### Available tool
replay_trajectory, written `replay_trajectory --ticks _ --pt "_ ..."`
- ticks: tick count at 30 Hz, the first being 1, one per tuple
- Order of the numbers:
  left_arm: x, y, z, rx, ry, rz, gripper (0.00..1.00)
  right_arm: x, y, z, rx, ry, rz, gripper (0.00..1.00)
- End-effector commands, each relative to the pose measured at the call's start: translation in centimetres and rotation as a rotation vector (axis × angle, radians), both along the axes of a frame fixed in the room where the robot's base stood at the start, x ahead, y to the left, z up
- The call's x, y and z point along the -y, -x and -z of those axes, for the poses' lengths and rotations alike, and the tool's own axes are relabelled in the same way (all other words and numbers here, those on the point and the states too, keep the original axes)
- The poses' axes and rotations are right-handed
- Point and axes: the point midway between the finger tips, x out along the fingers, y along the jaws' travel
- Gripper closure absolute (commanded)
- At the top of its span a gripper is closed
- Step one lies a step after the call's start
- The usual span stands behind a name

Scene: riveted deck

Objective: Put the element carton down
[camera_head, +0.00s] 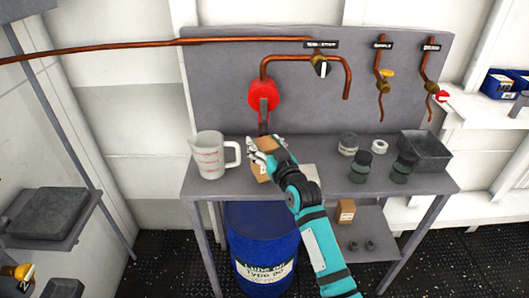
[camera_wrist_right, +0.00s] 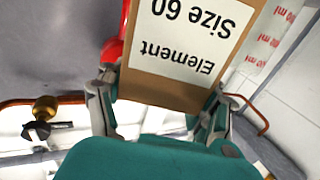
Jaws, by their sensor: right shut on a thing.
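The element carton (camera_wrist_right: 165,88) is a brown box with a white label reading "Element Size 60", upside down in the wrist view. My right gripper (camera_wrist_right: 158,108) has a finger on each side of it and is shut on it. In the head view the carton (camera_head: 260,173) shows partly behind my right gripper (camera_head: 264,156), over the grey bench (camera_head: 215,188), to the right of the measuring jug. I cannot tell whether its underside touches the bench. My left gripper is not in view.
A measuring jug (camera_head: 209,157) stands left of the carton. Dark-lidded jars (camera_head: 361,167), small containers (camera_head: 348,144) and a grey tray (camera_head: 426,151) stand right. Behind is a panel with copper pipes (camera_head: 290,58) and a red disc (camera_head: 263,94). A blue drum (camera_head: 262,245) stands below.

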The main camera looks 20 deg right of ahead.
Motion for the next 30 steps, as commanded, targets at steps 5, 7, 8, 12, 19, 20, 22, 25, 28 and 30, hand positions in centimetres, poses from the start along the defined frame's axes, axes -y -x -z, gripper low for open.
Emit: replay_trajectory --ticks 5,7,8,12,19,20,22,25,28,30 --pt "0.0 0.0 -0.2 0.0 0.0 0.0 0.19 0.1 -0.5 1.1 -0.002 0.001 -0.001 0.93" --pt "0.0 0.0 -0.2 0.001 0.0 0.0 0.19 0.1 -0.5 2.2 -0.003 0.001 0.0 0.93" --pt "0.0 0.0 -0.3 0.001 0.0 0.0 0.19 0.1 -0.5 2.6 -0.002 0.001 0.0 0.93" --pt "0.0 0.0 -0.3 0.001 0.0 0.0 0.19 0.1 -0.5 3.5 0.002 0.0 0.0 0.93" --pt "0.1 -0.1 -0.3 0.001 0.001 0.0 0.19 0.1 -0.5 3.5 0.002 0.001 0.0 0.93" --pt "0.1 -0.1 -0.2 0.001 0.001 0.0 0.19 0.1 -0.5 3.6 0.002 0.001 0.0 0.93" --pt "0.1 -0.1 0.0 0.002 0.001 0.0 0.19 0.1 -0.5 3.9 0.001 0.001 0.0 0.93" --pt "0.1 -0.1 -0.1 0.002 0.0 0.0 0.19 0.1 -0.4 3.9 -0.001 0.0 0.0 0.25" --pt "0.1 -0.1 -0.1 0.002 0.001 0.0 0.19 0.1 -0.4 3.9 -0.001 0.0 0.0 0.12" --pt "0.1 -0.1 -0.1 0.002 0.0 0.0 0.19 0.1 -0.4 3.9 -0.001 0.0 0.0 0.08"
